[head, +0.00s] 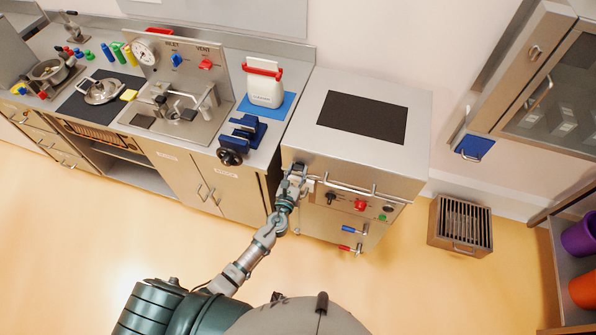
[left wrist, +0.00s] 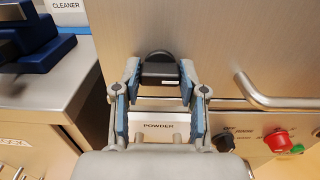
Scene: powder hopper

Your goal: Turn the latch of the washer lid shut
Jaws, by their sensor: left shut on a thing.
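The washer (head: 330,165) is a steel cabinet with a closed lid (head: 318,98) that has a dark panel on top. A black latch knob (left wrist: 160,70) sits at the washer's front edge, left of the long handle bar. My left gripper (head: 298,178) is at the front left corner of the washer. In the left wrist view its blue-padded fingers (left wrist: 160,84) are on either side of the black knob and shut on it. The latch's foot is partly hidden by the fingers. My right gripper is not in view.
A handle bar (head: 352,189) runs along the washer front, above a black knob, a red button (head: 360,205) and a green button. A blue vise (head: 243,136) and a white cleaner jug (head: 265,88) stand on the counter to the left. A grated box (head: 460,226) is on the floor at right.

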